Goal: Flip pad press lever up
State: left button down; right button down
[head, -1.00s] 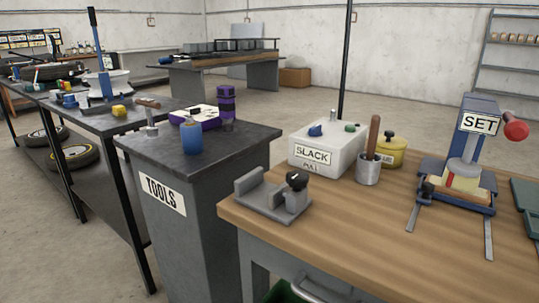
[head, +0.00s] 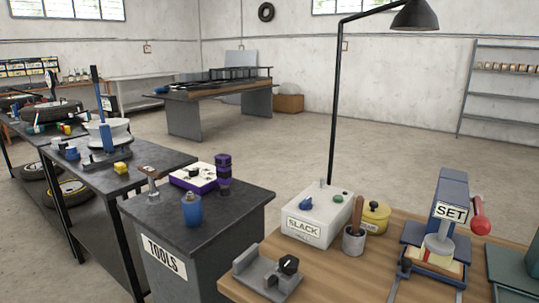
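The pad press, a blue press with a "SET" sign (head: 450,212), stands on the wooden bench at the right. Its lever has a red handle (head: 481,213) on the right side of the press, and the handle hangs tilted downward. A grey round ram (head: 437,243) sits low over a cream and red pad stack (head: 432,259) on the press base. The gap between ram and stack is too small to tell. Neither of my grippers shows in the head view.
On the wooden bench (head: 340,278) stand a white "SLACK" box (head: 316,217), a yellow tin (head: 375,216), a grey cup (head: 353,242) and a grey clamp block (head: 266,275). A dark green object (head: 512,275) is at the right edge. A black lamp (head: 414,16) hangs above.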

aim_at(480, 225)
jog(key=u, duration=0.85)
jog(key=k, duration=1)
jog(key=z, duration=1.6)
jog(key=i, duration=0.55)
